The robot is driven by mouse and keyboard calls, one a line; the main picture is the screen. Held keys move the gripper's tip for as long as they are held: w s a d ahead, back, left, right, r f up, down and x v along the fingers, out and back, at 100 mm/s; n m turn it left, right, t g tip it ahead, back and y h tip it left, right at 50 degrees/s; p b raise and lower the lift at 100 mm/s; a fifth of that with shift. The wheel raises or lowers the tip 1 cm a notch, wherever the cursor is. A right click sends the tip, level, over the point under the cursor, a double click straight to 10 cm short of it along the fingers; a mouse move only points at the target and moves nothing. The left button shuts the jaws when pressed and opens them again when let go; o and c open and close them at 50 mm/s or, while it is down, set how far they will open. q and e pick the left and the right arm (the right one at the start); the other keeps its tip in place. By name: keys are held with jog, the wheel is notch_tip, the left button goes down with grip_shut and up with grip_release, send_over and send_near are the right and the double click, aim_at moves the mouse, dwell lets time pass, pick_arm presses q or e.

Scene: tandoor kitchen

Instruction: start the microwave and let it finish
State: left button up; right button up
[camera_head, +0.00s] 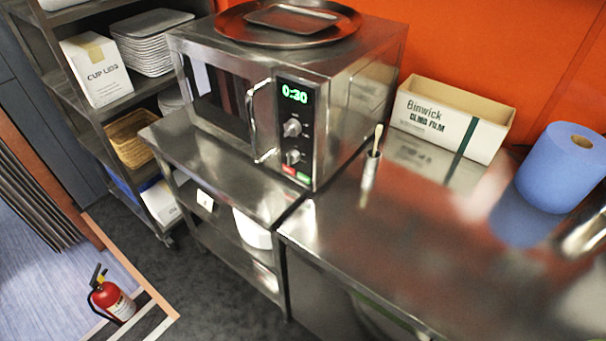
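The microwave (236,108) is a steel box on a steel stand, left of the centre of the head view. Its door, with a dark window and a vertical bar handle (263,122), looks closed. Its display (295,94) glows green and reads 0:30. Two round knobs (292,128) sit below the display. A red button (288,169) and a green button (303,178) sit side by side at the bottom of the panel. Whether it is running, I cannot tell. Neither of my grippers shows in this view.
Round and rectangular trays (326,22) lie on the microwave. A steel counter (400,240) at right holds a slim metal holder (369,178), a cling film box (452,118) and a blue roll (561,168). A shelf rack (95,112) stands left. A fire extinguisher (112,299) is at lower left.

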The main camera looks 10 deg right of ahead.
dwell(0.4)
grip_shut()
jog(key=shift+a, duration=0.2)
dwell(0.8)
